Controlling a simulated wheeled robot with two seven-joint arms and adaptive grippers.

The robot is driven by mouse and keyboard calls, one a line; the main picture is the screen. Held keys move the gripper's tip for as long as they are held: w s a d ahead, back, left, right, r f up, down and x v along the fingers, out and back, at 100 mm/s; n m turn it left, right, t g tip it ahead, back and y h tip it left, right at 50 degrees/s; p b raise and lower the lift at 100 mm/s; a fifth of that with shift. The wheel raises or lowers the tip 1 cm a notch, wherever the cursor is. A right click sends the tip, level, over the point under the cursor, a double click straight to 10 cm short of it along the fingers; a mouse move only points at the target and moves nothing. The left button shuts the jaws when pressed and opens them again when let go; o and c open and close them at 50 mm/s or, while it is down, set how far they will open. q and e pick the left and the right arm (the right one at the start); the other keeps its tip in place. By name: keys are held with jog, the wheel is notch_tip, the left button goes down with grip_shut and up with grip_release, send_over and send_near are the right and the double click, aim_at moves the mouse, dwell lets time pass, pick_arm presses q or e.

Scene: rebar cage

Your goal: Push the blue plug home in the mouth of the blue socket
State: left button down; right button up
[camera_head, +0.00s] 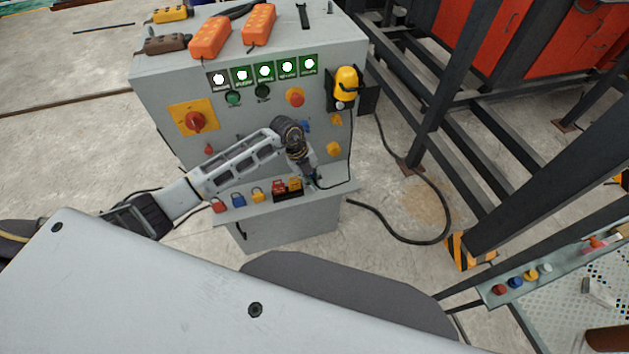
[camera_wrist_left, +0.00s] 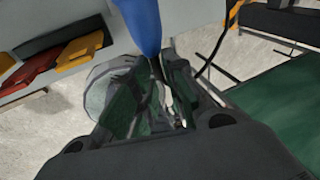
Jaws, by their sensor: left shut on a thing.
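My left gripper (camera_head: 307,179) reaches in front of the grey control cabinet, just above its front ledge. It is shut on the blue plug (camera_wrist_left: 141,22), which stands out between the fingers at the top of the left wrist view. In the head view the plug is mostly hidden by the gripper. A blue patch (camera_head: 306,125), which looks like the blue socket, shows on the cabinet front beside my wrist, partly covered by it. The socket's mouth cannot be made out. The plug appears apart from it, lower down. My right gripper is not in view.
The cabinet (camera_head: 165,110) carries a yellow-orange rotary switch (camera_head: 194,119), a yellow lamp-like unit (camera_head: 346,83) and yellow fittings (camera_head: 334,148). Padlocks (camera_head: 238,200) line the ledge (camera_head: 330,193). A black cable (camera_head: 440,225) loops on the floor at right, near dark steel frames (camera_head: 435,90).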

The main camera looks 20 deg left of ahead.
pick_arm(q)
jog(key=shift+w+a, duration=0.25)
jog(key=shift+w, duration=0.1)
jog(key=shift+w+a+r+b, duration=0.1)
jog(key=shift+w+a+b, duration=0.45)
jog(key=shift+w, duration=0.2)
dwell(0.7)
jog(key=shift+s+d, duration=0.1)
dwell(0.4)
jog(key=shift+s+d+p, duration=0.15)
jog(key=shift+s+p, duration=0.05)
jog(key=shift+p, duration=0.2)
jog(key=shift+s+d, duration=0.15)
jog(key=shift+s, duration=0.05)
jog(key=shift+s+d, duration=0.1)
jog(key=shift+s, duration=0.1)
jog(key=shift+s+d+p, duration=0.25)
jog(key=shift+s+p, duration=0.05)
jog(key=shift+p, duration=0.1)
dwell(1.3)
